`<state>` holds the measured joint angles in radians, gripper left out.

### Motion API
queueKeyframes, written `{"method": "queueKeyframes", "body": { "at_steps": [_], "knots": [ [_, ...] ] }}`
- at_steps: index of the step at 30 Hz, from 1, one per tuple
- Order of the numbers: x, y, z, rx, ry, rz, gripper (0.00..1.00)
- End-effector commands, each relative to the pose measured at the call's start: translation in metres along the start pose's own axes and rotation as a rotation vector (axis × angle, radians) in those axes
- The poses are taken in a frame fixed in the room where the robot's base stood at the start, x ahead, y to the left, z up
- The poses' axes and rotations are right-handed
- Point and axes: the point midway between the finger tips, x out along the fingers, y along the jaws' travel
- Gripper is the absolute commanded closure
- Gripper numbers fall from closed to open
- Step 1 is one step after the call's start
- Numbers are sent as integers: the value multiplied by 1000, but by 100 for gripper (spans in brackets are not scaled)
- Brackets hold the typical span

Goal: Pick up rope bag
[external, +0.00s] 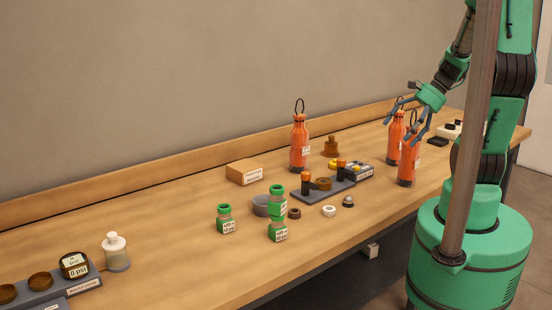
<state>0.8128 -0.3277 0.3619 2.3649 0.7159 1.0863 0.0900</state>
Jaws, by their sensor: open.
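No thing is plainly marked as a rope bag; the label writing is too small to read. One with a dark loop on top (299,150) stands mid-bench. The other two stand close together at the right, one farther back (394,138) and one nearer the front edge (406,170). My gripper (401,124) is open and empty, blue fingers spread and tilted down-left, at the tops of the right pair. It partly hides them; I cannot tell whether it touches either.
A dark tray (325,192) with small brown parts lies mid-bench. Green-capped jars (226,220) and a cardboard-coloured box (244,172) stand left of it. A white-topped bottle (116,252) stands at the far left. A post (470,130) stands before my arm.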

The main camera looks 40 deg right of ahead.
Motion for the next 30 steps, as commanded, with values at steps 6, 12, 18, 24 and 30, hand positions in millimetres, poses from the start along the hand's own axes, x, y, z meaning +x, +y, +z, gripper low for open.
{"method": "queueKeyframes", "body": {
  "at_steps": [6, 12, 18, 24, 30],
  "knots": [
    [1, 9, -34, 237, -60, -127, 2],
    [-3, 18, -66, 444, -109, -260, 2],
    [-9, 31, -101, 644, -154, -402, 2],
    [-17, 48, -134, 822, -191, -544, 2],
    [-27, 71, -168, 995, -225, -694, 2]
  ]
}}
